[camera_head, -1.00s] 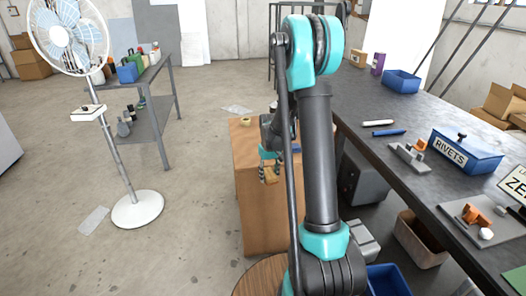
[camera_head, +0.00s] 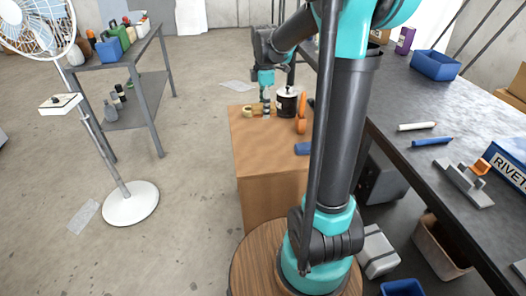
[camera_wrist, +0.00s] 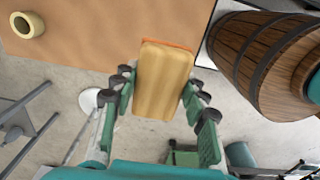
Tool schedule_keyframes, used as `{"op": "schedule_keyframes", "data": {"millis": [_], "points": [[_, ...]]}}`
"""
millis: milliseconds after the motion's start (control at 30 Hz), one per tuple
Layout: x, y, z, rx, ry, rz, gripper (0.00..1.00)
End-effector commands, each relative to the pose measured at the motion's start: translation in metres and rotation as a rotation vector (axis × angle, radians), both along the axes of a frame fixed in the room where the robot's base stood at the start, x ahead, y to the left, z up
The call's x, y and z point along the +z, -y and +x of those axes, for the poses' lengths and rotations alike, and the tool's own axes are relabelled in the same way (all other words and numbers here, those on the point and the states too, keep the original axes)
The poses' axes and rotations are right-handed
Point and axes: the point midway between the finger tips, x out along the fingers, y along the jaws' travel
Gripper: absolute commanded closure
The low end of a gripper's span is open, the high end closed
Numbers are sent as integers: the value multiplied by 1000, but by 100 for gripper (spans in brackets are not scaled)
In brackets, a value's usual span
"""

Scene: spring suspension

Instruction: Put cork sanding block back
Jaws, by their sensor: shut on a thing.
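The cork sanding block is a tan, rounded block (camera_wrist: 165,80) with an orange edge, seen large in the wrist view. My gripper (camera_wrist: 160,108) has its fingers on both long sides of it and is shut on it. In the head view my gripper (camera_head: 266,97) is small, at the far end of the wooden cabinet top (camera_head: 265,155). The block between its fingertips is too small there to make out clearly, and its height above the top cannot be told.
Near my gripper are a cream tape roll (camera_head: 247,111), a dark can (camera_head: 287,102) and an orange tool (camera_head: 301,124). A blue item (camera_head: 303,148) lies at the right edge. The cabinet top's front is clear. A dark workbench (camera_head: 430,125) stands to the right, a fan (camera_head: 130,205) left.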

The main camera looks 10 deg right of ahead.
Motion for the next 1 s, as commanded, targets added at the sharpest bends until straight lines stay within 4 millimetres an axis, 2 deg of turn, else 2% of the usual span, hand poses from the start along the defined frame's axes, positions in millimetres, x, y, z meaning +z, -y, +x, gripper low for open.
{"op": "schedule_keyframes", "data": {"millis": [233,367,800,1000], "points": [[-1,0,0,-1,0,0,100],[-14,0,1,-1,0,0,100],[-118,0,1,-2,0,0,100],[-148,0,1,-2,0,0,100]]}}
